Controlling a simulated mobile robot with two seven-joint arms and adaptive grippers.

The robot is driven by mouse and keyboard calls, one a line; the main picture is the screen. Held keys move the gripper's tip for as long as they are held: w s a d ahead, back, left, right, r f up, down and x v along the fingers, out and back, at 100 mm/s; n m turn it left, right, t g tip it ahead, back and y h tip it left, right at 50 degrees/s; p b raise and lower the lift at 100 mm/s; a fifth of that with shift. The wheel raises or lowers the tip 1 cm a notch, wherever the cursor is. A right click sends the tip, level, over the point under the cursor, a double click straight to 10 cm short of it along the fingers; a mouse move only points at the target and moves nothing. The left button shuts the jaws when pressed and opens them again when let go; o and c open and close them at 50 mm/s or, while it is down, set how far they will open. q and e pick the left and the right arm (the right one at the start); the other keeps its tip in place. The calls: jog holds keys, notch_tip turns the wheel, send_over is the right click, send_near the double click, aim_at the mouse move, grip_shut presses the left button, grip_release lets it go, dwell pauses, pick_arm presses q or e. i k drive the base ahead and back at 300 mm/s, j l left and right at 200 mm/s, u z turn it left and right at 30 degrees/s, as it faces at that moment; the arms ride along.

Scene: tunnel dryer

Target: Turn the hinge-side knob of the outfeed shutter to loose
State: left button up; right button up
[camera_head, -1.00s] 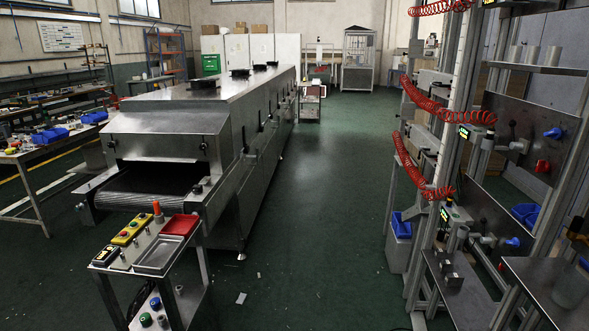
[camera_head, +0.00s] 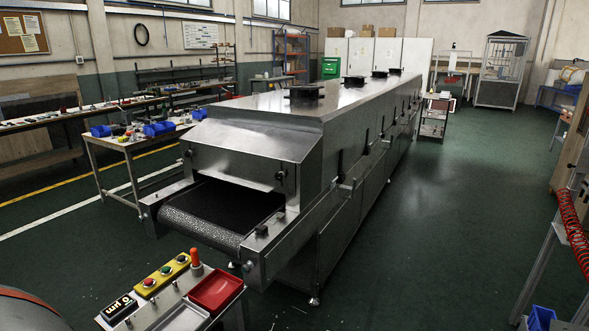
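The tunnel dryer (camera_head: 345,115) is a long steel housing running away from me. Its near end has a sloped hood over a dark opening, with a mesh conveyor belt (camera_head: 205,215) coming out. A steel front plate (camera_head: 228,172), which looks like the shutter, hangs above the opening. A small dark knob (camera_head: 188,154) shows at its left side and another dark knob (camera_head: 279,176) at its right. I cannot tell which is on the hinge side or how either is set. Neither of my grippers is in view.
A control stand with coloured buttons (camera_head: 166,270), an orange-red post (camera_head: 195,258) and a red tray (camera_head: 215,291) stands before the belt. A workbench (camera_head: 130,145) with blue bins is at the left. Green floor (camera_head: 420,230) is clear to the dryer's right.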

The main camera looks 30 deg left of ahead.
aim_at(279, 175)
jog(key=i+u, duration=0.15)
jog(key=i, duration=0.55)
jog(key=i+l+u, duration=0.15)
jog(key=i, duration=0.55)
jog(key=i+l+u, duration=0.1)
jog(key=i+u, duration=0.15)
jog(key=u, duration=0.15)
jog(key=i+l+u, duration=0.2)
jog(key=u, duration=0.2)
jog(key=i+l+u, duration=0.2)
jog(key=u, duration=0.2)
